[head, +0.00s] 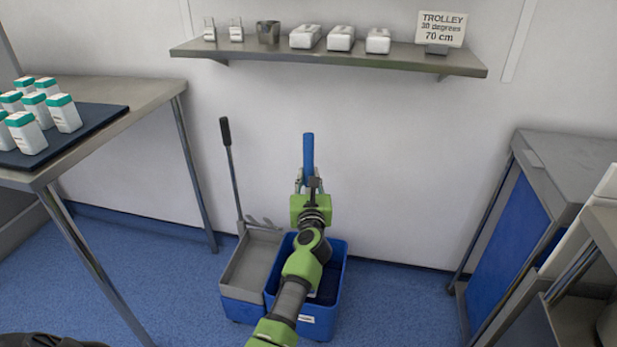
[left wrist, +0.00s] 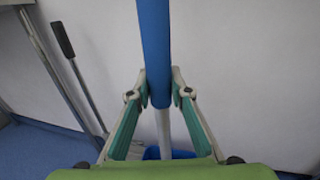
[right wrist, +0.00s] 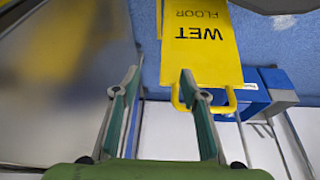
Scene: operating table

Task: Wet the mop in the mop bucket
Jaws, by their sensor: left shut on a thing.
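The mop's blue handle (head: 308,158) stands near upright above the mop bucket (head: 336,285). My left gripper (head: 309,183) is shut on it; the left wrist view shows both fingers against the lower end of the blue grip (left wrist: 155,50). A pale shaft (left wrist: 164,125) runs down from there toward the blue bucket. My arm hides the lower shaft and most of the bucket's inside, so I cannot tell how the mop head sits. My right gripper (right wrist: 158,80) shows only in its own wrist view, with its fingers apart and nothing between them.
A grey wringer (head: 250,262) with a dark upright lever (head: 228,150) adjoins the bucket. A yellow wet-floor sign (right wrist: 203,50) is close beyond my right gripper. A table (head: 150,92) stands left, a blue-sided trolley (head: 508,240) right, a shelf (head: 330,58) above. Floor right of the bucket is clear.

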